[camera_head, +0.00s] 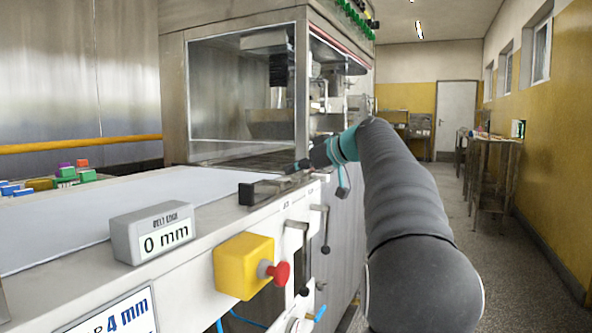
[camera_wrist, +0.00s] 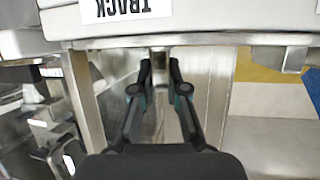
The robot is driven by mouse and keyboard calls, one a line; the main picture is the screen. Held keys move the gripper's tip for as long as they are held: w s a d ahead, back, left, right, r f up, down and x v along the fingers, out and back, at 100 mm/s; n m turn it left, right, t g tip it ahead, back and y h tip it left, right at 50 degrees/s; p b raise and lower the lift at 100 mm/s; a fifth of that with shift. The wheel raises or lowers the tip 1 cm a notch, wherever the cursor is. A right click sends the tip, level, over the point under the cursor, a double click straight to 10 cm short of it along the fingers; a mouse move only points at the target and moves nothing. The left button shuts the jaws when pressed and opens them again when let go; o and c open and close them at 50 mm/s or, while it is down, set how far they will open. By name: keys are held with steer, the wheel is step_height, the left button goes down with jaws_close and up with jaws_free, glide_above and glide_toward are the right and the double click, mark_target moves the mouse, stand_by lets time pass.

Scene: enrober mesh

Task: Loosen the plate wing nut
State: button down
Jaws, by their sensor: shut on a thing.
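My gripper (camera_wrist: 160,68) is in the middle of the wrist view, its two dark fingers close together on a small metal piece (camera_wrist: 160,54), which looks like the plate wing nut. The fingers hide most of it, and its turn angle cannot be told. It sits under the edge of a pale panel lettered "TRACK" (camera_wrist: 128,9). In the head view my gripper (camera_head: 296,167) reaches left to the machine's front edge, below the glazed hood. The nut cannot be made out there.
A grey "0 mm" display (camera_head: 155,232) and a yellow box with a red stop button (camera_head: 244,266) stand along the machine's near side. Black-knobbed levers (camera_head: 325,230) hang on the front. The glazed hood (camera_head: 245,90) rises behind my gripper. The aisle floor (camera_head: 470,245) at right is clear.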

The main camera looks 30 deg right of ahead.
steer(key=shift+r+n+g+y+p, duration=0.1)
steer(key=shift+n+g+y+p, duration=0.4)
steer(key=shift+n+y, duration=0.3)
steer(key=shift+n+g+y, duration=0.3)
steer(key=shift+n+y, duration=0.1)
steer(key=c, duration=1.2)
jaws_free()
steer(key=shift+a, duration=0.1)
steer(key=v, duration=1.2)
